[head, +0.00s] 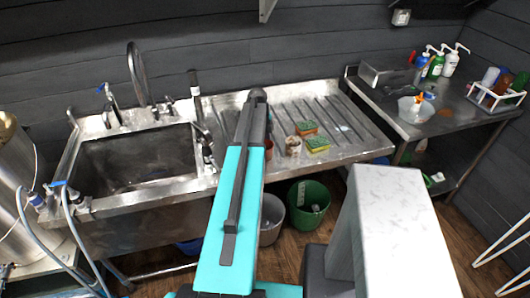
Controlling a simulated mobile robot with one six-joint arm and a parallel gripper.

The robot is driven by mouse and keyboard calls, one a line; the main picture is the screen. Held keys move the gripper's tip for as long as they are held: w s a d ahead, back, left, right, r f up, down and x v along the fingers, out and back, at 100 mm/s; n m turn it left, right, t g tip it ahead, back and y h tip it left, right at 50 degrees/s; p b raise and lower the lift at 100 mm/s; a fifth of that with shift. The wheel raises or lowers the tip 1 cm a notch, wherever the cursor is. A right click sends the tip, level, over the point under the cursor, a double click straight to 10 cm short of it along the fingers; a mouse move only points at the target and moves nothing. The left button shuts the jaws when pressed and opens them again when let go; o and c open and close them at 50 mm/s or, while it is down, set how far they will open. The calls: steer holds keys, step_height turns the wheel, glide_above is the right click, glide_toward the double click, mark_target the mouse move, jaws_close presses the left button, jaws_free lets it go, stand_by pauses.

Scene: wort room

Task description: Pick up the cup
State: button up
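A small whitish cup-like thing (293,146) with a brownish upper part stands on the ribbed steel drainboard (352,152), near its front edge. It is small in the picture, so I cannot be sure that it is the cup. It is just right of my teal arm, with sponges close by. My arm reaches up the middle of the picture, and its dark far end is over the drainboard. I cannot make out my gripper or its fingers; the arm hides what lies behind it.
Two sponges (317,144) lie right of the cup-like thing. The steel sink (135,160) with its taps is at left. A right-hand steel table (452,122) holds bottles, a rack and a pale container (416,109). Buckets (309,205) stand below the drainboard.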

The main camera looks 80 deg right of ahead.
steer(key=shift+c, duration=1.1)
steer(key=shift+r, duration=0.2)
steer(key=shift+r+b, duration=0.95)
steer(key=shift+r, duration=0.4)
steer(key=shift+a+r, duration=0.2)
steer(key=shift+a, duration=0.15)
steer(key=s+a+r+b, duration=0.1)
steer(key=s+a+b, duration=0.2)
steer(key=a, duration=1.2)
steer(key=shift+s+r+b, duration=0.2)
steer(key=shift+r+b, duration=0.05)
steer(key=shift+b, duration=0.55)
